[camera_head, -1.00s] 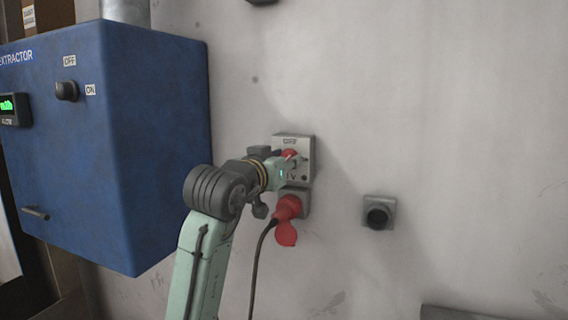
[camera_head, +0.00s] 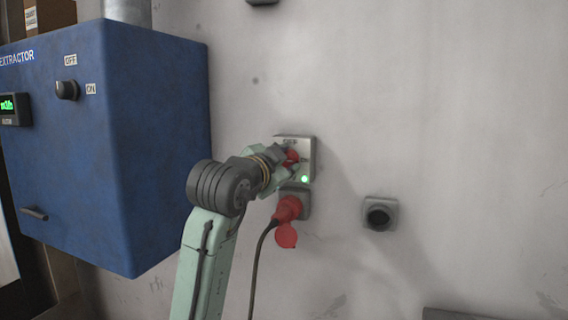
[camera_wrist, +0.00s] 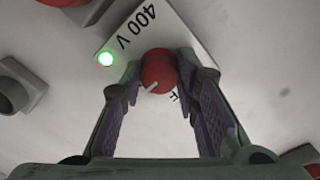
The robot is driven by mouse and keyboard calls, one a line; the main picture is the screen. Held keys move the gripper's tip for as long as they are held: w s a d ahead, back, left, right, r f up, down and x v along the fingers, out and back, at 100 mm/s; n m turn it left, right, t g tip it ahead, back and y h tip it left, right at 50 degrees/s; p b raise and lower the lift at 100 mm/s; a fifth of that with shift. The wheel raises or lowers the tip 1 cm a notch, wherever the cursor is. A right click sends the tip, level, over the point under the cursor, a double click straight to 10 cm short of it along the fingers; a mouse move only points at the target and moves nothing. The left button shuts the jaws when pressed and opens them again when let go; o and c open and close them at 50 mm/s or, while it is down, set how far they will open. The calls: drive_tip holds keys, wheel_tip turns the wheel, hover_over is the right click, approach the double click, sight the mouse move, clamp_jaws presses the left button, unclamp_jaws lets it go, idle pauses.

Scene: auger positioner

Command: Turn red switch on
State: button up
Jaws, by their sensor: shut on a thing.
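The red switch (camera_wrist: 158,72) is a round knob with a white pointer line, on a light grey wall box (camera_head: 308,147) marked 400 V. It also shows in the head view (camera_head: 291,156), partly covered by my gripper. A green lamp (camera_wrist: 106,59) on the box is lit, and it glows in the head view (camera_head: 305,179) too. My gripper (camera_wrist: 160,82) is shut on the red switch, with one finger on each side of the knob.
A red plug (camera_head: 287,209) with a hanging black cable sits in a socket just below the switch box. A blue extractor cabinet (camera_head: 160,150) stands to the left. A grey socket (camera_head: 380,214) is on the wall to the right, with bare wall around it.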

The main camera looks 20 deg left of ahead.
drive_tip(key=shift+m, duration=0.3)
idle(0.4)
drive_tip(key=o, duration=1.1)
drive_tip(key=shift+o, duration=0.2)
drive_tip(key=s, duration=1.2)
drive_tip(key=shift+a+r, duration=0.15)
drive_tip(key=shift+r, duration=0.1)
